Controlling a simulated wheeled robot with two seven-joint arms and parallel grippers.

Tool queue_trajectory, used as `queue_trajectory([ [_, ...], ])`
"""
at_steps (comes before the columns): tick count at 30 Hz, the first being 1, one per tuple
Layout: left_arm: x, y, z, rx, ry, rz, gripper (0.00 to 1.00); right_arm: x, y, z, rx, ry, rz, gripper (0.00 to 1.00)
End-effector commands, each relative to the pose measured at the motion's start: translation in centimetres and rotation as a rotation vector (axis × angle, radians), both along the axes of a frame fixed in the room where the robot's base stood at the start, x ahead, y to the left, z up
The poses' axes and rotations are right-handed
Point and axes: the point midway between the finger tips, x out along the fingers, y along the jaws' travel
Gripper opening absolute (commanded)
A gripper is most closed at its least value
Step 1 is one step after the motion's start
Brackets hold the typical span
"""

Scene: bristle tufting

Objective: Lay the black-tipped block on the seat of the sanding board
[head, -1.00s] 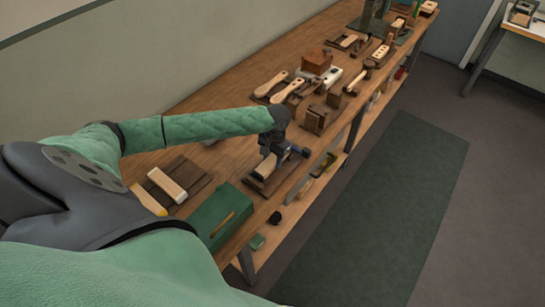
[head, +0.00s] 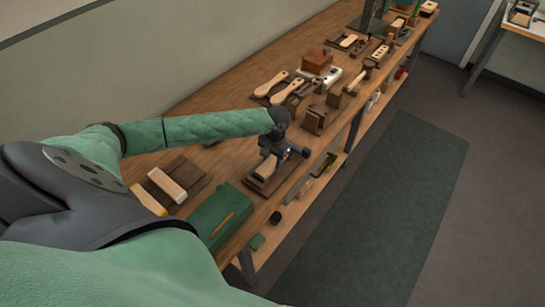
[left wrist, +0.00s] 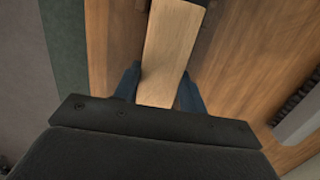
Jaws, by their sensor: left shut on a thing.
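My left gripper (head: 275,157) is shut on a pale wooden block (head: 266,169), low over a dark brown board (head: 254,187) near the bench's front edge. In the left wrist view the block (left wrist: 170,48) lies between the two blue-grey fingers (left wrist: 160,82), and a dark bit shows at its far end. Dark board parts (left wrist: 140,18) show on both sides of that end. The gripper hides part of the block in the head view. I cannot tell whether the block touches the board. My right gripper is not in view.
A green box (head: 220,215) with a slot stands nearer me. Another pale block (head: 167,185) lies on a dark board to the left, beside a yellow-ended piece (head: 147,199). Paddle-shaped wooden pieces (head: 287,91), a brown box (head: 317,62) and a mallet (head: 356,82) lie farther along the bench.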

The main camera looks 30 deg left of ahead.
Motion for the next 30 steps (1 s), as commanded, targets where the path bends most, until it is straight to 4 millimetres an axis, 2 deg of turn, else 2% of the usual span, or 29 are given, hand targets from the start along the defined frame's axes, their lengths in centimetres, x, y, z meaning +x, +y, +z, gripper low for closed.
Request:
queue_trajectory([
  [10,0.00,0.02,-0.41,0.000,0.000,0.000,0.15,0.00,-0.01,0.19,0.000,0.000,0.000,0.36],
  [11,0.01,0.02,-0.42,0.000,0.000,0.000,0.45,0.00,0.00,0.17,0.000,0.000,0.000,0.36],
  [14,0.01,0.02,-0.41,0.000,0.000,0.000,0.65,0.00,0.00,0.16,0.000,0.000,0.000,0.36],
  [20,0.01,0.01,-0.41,0.000,0.000,0.000,0.67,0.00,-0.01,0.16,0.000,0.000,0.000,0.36],
  [23,0.00,0.01,-0.44,0.000,0.000,0.000,0.83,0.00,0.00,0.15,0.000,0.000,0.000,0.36],
  [24,0.00,0.01,-0.44,0.000,0.000,0.000,0.85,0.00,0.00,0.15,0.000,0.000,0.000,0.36],
  [30,0.00,0.01,-0.42,0.000,0.000,0.000,0.85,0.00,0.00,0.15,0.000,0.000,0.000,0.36],
])
